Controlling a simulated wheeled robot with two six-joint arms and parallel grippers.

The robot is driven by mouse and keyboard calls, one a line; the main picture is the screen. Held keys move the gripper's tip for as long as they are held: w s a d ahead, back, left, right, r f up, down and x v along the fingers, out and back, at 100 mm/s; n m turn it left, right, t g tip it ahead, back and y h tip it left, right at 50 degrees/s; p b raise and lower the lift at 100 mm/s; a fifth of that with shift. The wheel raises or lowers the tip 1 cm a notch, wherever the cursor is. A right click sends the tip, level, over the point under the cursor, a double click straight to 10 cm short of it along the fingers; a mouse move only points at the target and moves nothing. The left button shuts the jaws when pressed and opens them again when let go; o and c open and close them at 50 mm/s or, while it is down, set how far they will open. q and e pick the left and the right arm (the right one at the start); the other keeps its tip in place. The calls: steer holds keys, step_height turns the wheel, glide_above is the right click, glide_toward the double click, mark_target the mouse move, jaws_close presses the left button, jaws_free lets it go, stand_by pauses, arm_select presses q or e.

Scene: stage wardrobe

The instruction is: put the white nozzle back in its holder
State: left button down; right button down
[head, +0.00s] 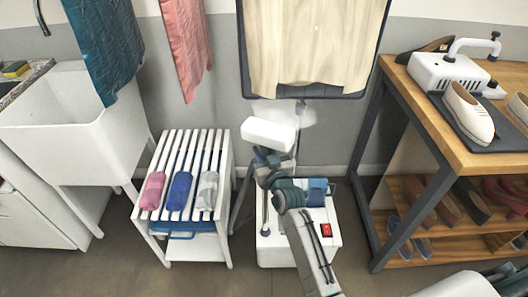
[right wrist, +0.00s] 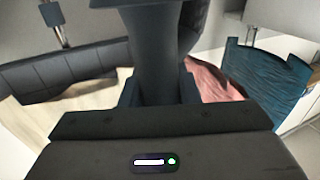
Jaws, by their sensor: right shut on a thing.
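The white nozzle (head: 269,134) is a block-shaped steamer head, held up in front of the wall below the board with the cream cloth. My right gripper (head: 267,157) is just below it, shut on its handle. A pale haze like steam hangs at its right. In the right wrist view a dark upright shape (right wrist: 158,60) stands at the jaws; the white head is not clear there. A thin pole with a dark top (head: 300,107), perhaps the holder, rises behind the nozzle, to its right. My left gripper is not in view.
The white steamer base (head: 275,250) with a red switch stands on the floor, partly behind my arm. A white slatted rack (head: 184,147) is at left, a wooden shoe bench (head: 440,130) at right. A blue garment (head: 105,45) and a pink garment (head: 187,45) hang at upper left.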

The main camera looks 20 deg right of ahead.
steer(key=shift+f+b, duration=0.45)
steer(key=shift+f, duration=0.05)
stand_by(0.4)
steer(key=c, duration=1.4)
jaws_free()
steer(key=shift+o, duration=0.2)
steer(key=shift+f, duration=0.1)
steer(key=s, duration=1.1)
steer(key=shift+d+b, duration=0.3)
steer(key=shift+b, duration=0.1)
